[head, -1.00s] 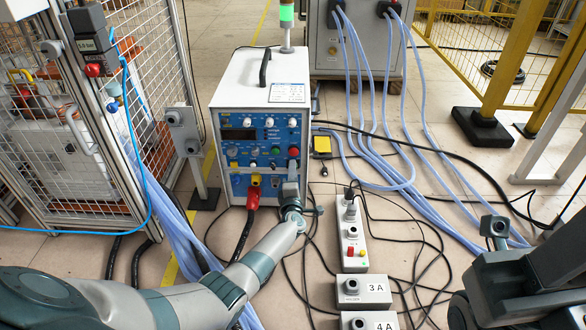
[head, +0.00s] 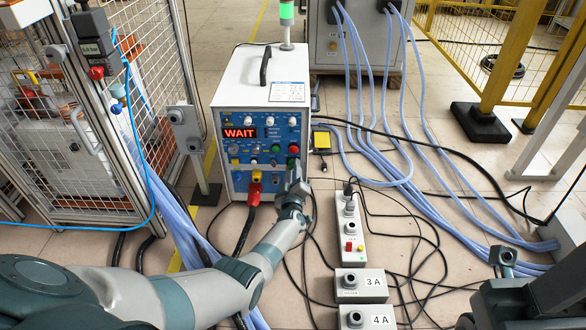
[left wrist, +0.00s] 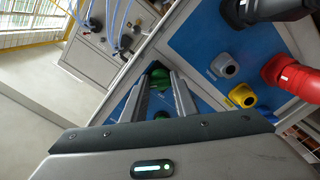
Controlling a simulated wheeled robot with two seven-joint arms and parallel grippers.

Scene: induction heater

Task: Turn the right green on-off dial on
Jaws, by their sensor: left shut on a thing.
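The blue front panel (head: 287,133) of the white induction heater (head: 247,80) faces me in the head view. Its display (head: 240,133) glows red and reads WAIT. My left gripper (head: 295,172) is at the panel's lower right corner. In the left wrist view my left gripper (left wrist: 160,84) has its two fingers around a dark green dial (left wrist: 157,73), shut on it. The fingers partly hide the dial, and it is hidden in the head view.
Control boxes labelled 3 A (head: 360,285) and 4 A (head: 367,317) and a power strip (head: 350,228) stand on the floor among black cables. A mesh fence (head: 70,130) stands left.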

